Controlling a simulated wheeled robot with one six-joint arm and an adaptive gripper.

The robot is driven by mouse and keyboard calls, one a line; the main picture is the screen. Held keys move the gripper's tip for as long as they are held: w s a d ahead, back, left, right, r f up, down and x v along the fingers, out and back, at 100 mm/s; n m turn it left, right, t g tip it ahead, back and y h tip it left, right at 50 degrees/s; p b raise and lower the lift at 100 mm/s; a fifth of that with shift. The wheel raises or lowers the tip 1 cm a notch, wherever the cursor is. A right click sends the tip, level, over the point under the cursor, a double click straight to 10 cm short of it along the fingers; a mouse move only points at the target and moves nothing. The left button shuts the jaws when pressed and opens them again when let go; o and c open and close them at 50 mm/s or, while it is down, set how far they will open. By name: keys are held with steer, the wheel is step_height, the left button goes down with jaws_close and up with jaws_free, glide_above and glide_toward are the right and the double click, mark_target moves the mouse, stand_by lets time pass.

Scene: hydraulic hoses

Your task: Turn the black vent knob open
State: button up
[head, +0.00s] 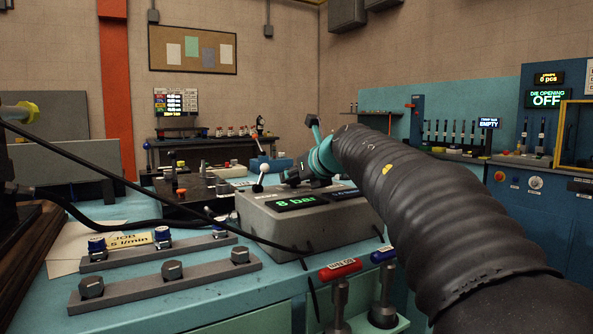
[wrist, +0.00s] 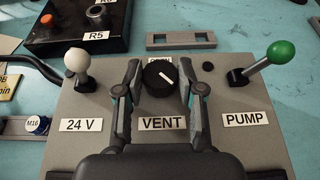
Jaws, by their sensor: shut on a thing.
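The black vent knob (wrist: 158,78) is round with a white pointer line that slants from upper left to lower right. It stands above the "VENT" label (wrist: 162,123) on a grey control box (wrist: 95,105). My gripper (wrist: 160,68) points down at the box, with one finger on each side of the knob, shut on it. A small label behind the knob is mostly covered. In the head view my gripper (head: 300,172) is at the top of the grey box (head: 275,220), beyond my black-sleeved arm; the knob is hidden there.
A white-balled lever (wrist: 77,65) marked "24 V" stands left of my gripper, and a green-balled lever (wrist: 277,54) marked "PUMP" stands right. The box's display (head: 296,202) reads "8 bar". A dark box marked R5 (wrist: 90,22) sits behind. Red-handled and blue-handled tools (head: 341,269) hang in front.

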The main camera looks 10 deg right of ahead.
steer(key=shift+m+t+h, duration=0.3)
steer(key=shift+m+h, duration=0.4)
steer(key=shift+h, duration=0.1)
steer(key=o, duration=1.1)
steer(key=shift+o, duration=0.2)
steer(key=v, duration=1.2)
steer(key=shift+a, duration=0.1)
